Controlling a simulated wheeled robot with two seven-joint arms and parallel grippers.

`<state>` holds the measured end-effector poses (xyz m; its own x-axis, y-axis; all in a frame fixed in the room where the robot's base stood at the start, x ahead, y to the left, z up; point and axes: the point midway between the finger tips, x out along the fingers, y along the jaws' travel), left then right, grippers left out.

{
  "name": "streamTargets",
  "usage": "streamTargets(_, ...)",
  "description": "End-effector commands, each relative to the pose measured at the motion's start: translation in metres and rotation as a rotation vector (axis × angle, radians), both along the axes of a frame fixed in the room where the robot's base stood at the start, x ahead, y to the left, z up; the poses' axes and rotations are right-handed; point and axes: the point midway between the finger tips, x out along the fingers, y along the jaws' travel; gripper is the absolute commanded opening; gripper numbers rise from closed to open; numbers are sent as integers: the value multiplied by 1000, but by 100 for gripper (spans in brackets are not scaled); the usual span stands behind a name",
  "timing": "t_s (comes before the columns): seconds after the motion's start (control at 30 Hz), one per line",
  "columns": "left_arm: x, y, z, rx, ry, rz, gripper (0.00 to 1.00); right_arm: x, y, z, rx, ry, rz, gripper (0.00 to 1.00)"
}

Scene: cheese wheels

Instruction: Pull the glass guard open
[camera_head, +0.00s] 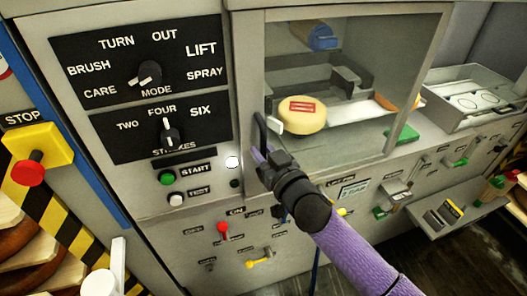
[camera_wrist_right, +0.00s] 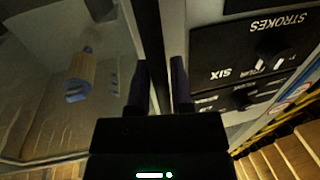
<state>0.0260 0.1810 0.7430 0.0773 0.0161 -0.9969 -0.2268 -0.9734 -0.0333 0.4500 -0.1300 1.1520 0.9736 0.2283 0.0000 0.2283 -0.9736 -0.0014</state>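The glass guard (camera_head: 345,150) is a clear pane in a grey frame. It covers the bay at the machine's upper middle and looks closed. A dark upright handle (camera_head: 260,132) is at its left edge. My right gripper (camera_head: 262,160) is at the handle's lower end. In the right wrist view its two dark fingers (camera_wrist_right: 160,85) stand apart, with a dark upright bar (camera_wrist_right: 152,35) running down in the gap between them. I cannot tell whether they touch it. The glass (camera_wrist_right: 40,100) is left of the fingers there. My left gripper is not in view.
Behind the glass sit a pale cheese wheel (camera_head: 303,116) with a red label and a blue part (camera_head: 318,37). A control panel (camera_head: 140,80) is left of the guard. A red stop button (camera_head: 27,173), small levers and an open tray (camera_head: 470,98) stick out nearby.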

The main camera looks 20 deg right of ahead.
Motion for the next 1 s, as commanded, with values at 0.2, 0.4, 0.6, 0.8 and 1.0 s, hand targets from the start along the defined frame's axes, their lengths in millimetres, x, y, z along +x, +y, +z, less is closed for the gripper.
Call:
streamTargets(0.2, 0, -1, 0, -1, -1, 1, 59, 0, 0, 0, 0, 0, 0, 0)
streamTargets(0.4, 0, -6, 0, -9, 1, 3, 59, 0, 0, 0, 0, 0, 0, 0)
streamTargets(0.6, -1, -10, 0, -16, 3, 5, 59, 0, 0, 0, 0, 0, 0, 0)
streamTargets(0.8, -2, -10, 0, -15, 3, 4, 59, 0, 0, 0, 0, 0, 0, 0)
streamTargets(1.0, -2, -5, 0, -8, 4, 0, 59, 0, 0, 0, 0, 0, 0, 0)
